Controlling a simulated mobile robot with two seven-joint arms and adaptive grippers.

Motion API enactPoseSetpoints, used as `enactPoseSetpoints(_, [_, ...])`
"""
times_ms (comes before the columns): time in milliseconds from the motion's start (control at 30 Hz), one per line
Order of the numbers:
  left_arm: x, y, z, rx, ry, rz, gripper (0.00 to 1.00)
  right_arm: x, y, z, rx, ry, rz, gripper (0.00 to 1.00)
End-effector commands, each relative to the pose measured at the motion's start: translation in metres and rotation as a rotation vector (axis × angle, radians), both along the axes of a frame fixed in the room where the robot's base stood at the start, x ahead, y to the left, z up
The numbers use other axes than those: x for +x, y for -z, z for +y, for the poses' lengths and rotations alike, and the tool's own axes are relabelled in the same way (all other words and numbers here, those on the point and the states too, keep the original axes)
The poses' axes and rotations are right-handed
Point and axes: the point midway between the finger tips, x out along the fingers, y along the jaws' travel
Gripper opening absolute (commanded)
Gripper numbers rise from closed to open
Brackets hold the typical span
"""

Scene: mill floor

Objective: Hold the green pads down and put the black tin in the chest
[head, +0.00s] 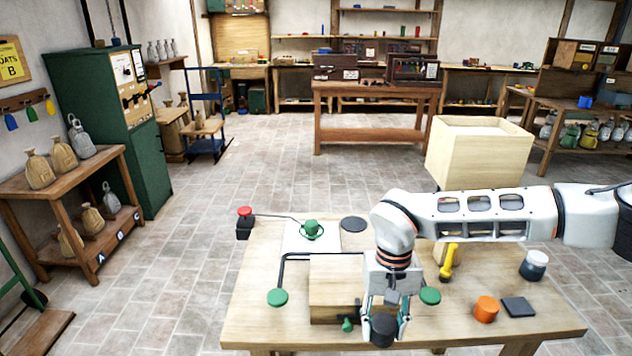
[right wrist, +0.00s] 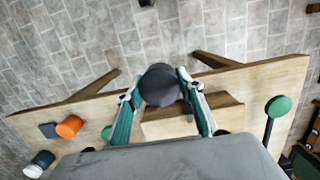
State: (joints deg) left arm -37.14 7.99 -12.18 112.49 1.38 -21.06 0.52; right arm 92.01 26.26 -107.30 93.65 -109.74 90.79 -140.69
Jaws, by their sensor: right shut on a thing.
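My right gripper (head: 384,318) is shut on the black tin (head: 383,331) at the near side of the table. The tin also shows between the fingers in the right wrist view (right wrist: 160,85). The wooden chest (head: 336,278) stands just left of the gripper; whether it is open I cannot tell. One green pad (head: 277,297) is left of the chest on a bent black rod. Another green pad (head: 430,296) is right of the gripper, its rod hidden by my arm. A small green knob (head: 347,325) shows at the chest's front. My left gripper is out of view.

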Motion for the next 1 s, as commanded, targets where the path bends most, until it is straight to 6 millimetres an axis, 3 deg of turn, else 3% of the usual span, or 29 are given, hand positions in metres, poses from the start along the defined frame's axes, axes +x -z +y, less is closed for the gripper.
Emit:
enactPoseSetpoints(367, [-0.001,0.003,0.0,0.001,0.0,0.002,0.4,0.033,-0.063,0.044,0.001,0.006,-0.006,0.14])
enactPoseSetpoints(633, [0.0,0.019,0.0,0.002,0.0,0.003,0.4,0.032,-0.021,0.043,0.001,0.005,-0.001,0.14])
enactPoseSetpoints(1000, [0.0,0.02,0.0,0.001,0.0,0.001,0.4,0.032,-0.012,0.043,0.001,0.006,-0.002,0.14])
